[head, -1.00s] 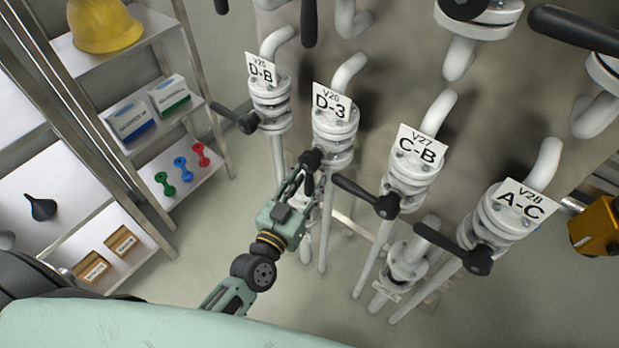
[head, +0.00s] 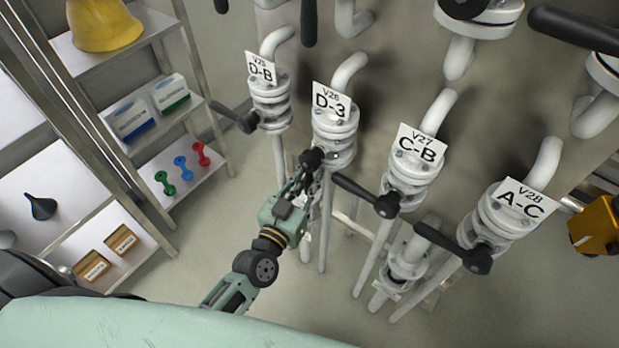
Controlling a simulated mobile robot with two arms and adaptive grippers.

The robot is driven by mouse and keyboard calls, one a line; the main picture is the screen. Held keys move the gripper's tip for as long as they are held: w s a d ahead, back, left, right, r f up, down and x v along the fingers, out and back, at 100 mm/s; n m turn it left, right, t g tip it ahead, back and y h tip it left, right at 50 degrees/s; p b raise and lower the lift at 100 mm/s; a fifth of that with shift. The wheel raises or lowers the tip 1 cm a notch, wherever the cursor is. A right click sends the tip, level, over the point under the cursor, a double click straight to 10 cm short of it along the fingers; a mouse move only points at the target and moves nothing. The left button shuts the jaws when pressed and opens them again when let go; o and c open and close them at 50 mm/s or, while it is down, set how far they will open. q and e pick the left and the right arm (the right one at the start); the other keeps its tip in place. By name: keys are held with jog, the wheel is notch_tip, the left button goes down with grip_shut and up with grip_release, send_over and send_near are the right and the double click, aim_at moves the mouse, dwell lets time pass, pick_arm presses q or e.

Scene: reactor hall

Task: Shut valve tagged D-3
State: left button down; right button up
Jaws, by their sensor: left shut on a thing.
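The valve tagged D-3 (head: 336,122) is a white flanged valve on a vertical pipe, with a white tag reading V26 D-3 (head: 331,103). Its black lever (head: 311,158) starts at a hub on the front of the valve and points down toward me, mostly covered by my gripper. My left gripper (head: 306,178) is shut on this lever, just below the valve body. My right gripper does not show.
Valve D-B (head: 269,103) stands to the left, its lever reaching left. Valves C-B (head: 411,172) and A-C (head: 497,222) stand to the right, C-B's lever (head: 366,195) close to my gripper. A shelf rack (head: 203,116) is at the left.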

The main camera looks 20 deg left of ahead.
pick_arm(q)
jog(key=shift+a, duration=0.1)
dwell(0.3)
jog(key=w+a+r+m+t+h+p, duration=0.1)
jog(key=a+r+m+h, duration=0.3)
jog(key=m, duration=1.6)
jog(key=shift+w+a+r+p, duration=0.7)
jog(key=shift+a+r, duration=0.45)
jog(key=shift+r, duration=0.15)
jog(key=c, duration=2.1)
grip_release()
jog(key=o, duration=0.4)
jog(key=shift+s+r, duration=0.1)
jog(key=shift+s, duration=0.05)
jog(key=shift+o, duration=0.3)
